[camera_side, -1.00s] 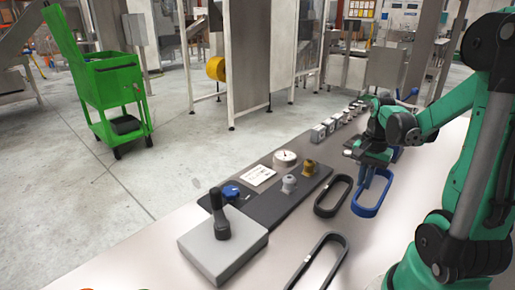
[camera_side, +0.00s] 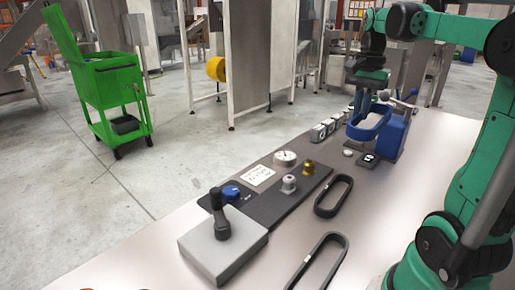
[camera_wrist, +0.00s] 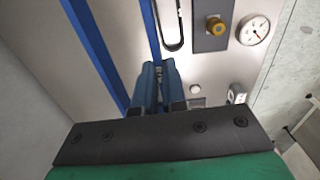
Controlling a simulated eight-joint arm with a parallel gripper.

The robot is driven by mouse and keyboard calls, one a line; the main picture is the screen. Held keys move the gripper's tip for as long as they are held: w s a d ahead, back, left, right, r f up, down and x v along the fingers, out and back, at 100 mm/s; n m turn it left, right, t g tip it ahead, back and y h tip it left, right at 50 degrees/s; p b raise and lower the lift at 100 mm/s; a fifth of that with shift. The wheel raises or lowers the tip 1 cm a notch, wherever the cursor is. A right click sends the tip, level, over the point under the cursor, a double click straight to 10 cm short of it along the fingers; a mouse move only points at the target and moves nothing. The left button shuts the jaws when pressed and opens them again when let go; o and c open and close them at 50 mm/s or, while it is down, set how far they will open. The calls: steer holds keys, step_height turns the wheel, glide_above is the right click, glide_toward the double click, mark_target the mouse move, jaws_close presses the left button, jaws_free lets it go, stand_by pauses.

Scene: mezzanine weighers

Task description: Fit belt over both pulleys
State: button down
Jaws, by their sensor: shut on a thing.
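My gripper (camera_side: 362,102) is shut on a blue belt (camera_side: 371,130) and holds it up above the far part of the table. In the wrist view, my fingers (camera_wrist: 158,85) pinch the belt, and its blue strands (camera_wrist: 93,50) run toward the top edge. A dark plate (camera_side: 262,207) on the table carries two pulley-like parts, one grey (camera_side: 289,184) and one brass (camera_side: 309,167). They stand apart from the belt, nearer the side camera. The brass one also shows in the wrist view (camera_wrist: 215,27); the grey one is not visible there.
Two black belts (camera_side: 347,184) (camera_side: 343,242) lie on the table right of the plate. A grey box with a black lever (camera_side: 218,248) stands at the near end. A dial gauge (camera_side: 285,158) sits beyond the plate.

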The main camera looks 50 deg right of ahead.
steer(key=w+a, duration=0.3)
steer(key=w, duration=1.1)
steer(key=f, duration=1.9)
steer(key=shift+w+d+f, duration=0.1)
steer(key=shift+d+f, duration=0.1)
steer(key=shift+f, duration=0.15)
steer(key=shift+f, duration=0.15)
steer(key=c, duration=0.9)
jaws_free()
steer(key=shift+c, duration=0.2)
